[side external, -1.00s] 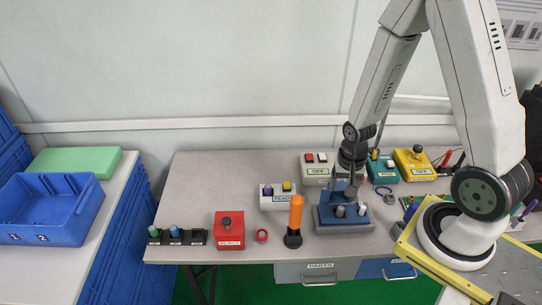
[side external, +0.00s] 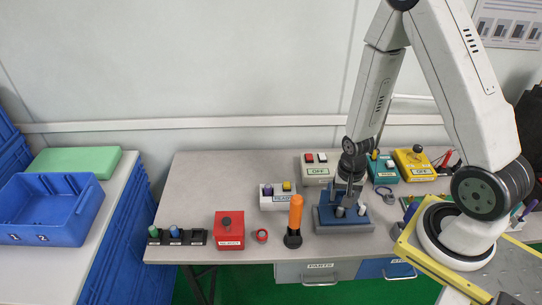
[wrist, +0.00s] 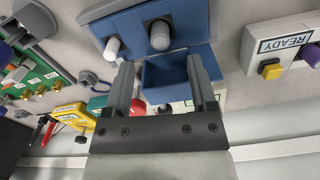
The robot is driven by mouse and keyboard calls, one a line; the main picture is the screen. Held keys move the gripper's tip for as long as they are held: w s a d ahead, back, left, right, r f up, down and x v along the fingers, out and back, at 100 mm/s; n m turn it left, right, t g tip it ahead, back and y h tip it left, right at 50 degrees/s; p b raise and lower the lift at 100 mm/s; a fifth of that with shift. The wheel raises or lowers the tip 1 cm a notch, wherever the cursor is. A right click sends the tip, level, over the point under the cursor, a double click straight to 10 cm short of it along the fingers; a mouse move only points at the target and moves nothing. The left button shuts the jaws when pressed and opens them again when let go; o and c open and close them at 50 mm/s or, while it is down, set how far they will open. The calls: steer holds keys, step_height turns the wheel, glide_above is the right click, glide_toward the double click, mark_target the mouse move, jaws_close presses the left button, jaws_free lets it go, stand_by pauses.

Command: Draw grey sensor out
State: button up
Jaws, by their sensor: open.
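The grey sensor (wrist: 160,35) is a short round grey peg seated in a blue stand (wrist: 135,18). In the side view it stands at the front of the blue stand (side external: 322,224), on the left (side external: 340,211). A similar white peg (wrist: 111,48) stands beside it, right of it in the side view (side external: 361,210). My gripper (wrist: 160,64) is open and empty. Its two fingers point toward the stand, with the grey sensor lying beyond the fingertips, roughly in line with the gap. In the side view my gripper (side external: 349,194) is low over the stand, partly hiding it.
A white READY box (side external: 274,203) and an orange-handled tool (side external: 295,215) stand left of the stand. Behind it are an OFF box (side external: 318,175), a teal box (side external: 384,174) and a yellow box (side external: 412,170). The table's left back area is clear.

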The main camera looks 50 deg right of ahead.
mark_target(340, 212)
steer(key=shift+f, duration=2.35)
jaws_close()
